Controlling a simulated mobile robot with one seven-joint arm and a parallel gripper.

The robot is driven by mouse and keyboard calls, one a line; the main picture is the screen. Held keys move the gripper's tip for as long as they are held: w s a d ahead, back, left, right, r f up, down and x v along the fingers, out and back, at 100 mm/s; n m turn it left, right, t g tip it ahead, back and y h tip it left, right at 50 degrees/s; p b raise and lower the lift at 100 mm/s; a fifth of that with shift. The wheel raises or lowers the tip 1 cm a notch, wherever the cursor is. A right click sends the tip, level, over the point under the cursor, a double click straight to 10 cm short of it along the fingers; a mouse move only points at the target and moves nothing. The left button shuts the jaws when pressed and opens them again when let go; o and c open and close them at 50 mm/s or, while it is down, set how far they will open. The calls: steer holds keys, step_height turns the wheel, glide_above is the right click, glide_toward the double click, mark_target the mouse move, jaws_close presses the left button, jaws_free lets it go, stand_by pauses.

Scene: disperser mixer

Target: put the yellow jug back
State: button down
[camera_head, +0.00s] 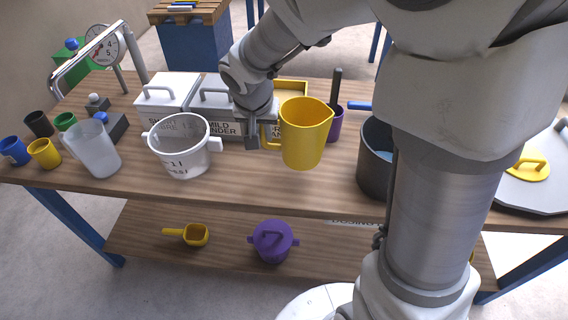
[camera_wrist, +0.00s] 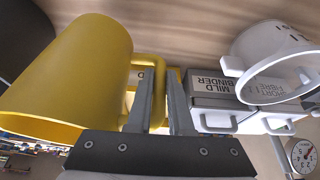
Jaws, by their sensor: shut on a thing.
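The yellow jug (camera_head: 304,134) is upright in the head view, held by its handle, with its spout to the right. It overlaps the middle of the table in the picture, and its exact height over the wood is hard to tell. My gripper (camera_head: 258,140) is shut on the jug's handle at its left side. In the wrist view the yellow jug (camera_wrist: 80,75) fills the left part, and my gripper's two fingers (camera_wrist: 163,95) close on its handle.
A white measuring bucket (camera_head: 184,146) stands left of the jug. White lidded boxes (camera_head: 168,92), a yellow bin (camera_head: 291,88) and a purple cup (camera_head: 334,124) are behind. A dark pot (camera_head: 372,172) stands right. The front table strip (camera_head: 270,190) is clear.

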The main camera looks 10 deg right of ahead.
step_height(320, 180, down, 9)
steer(key=shift+r+b, duration=0.15)
steer(key=shift+b, duration=1.1)
steer(key=shift+f, duration=0.2)
steer(key=c, duration=0.8)
jaws_free()
steer(key=shift+r, duration=0.1)
steer(key=p+v, duration=0.3)
steer(key=v, duration=0.9)
steer(key=n+t+y, duration=0.1)
steer(key=n, duration=0.2)
glide_toward(300, 132)
steer(key=s+d+f, duration=0.1)
steer(key=s, duration=0.8)
steer(key=shift+s+d+n, duration=0.1)
steer(key=shift+s+n, duration=0.2)
steer(key=shift+s, duration=0.15)
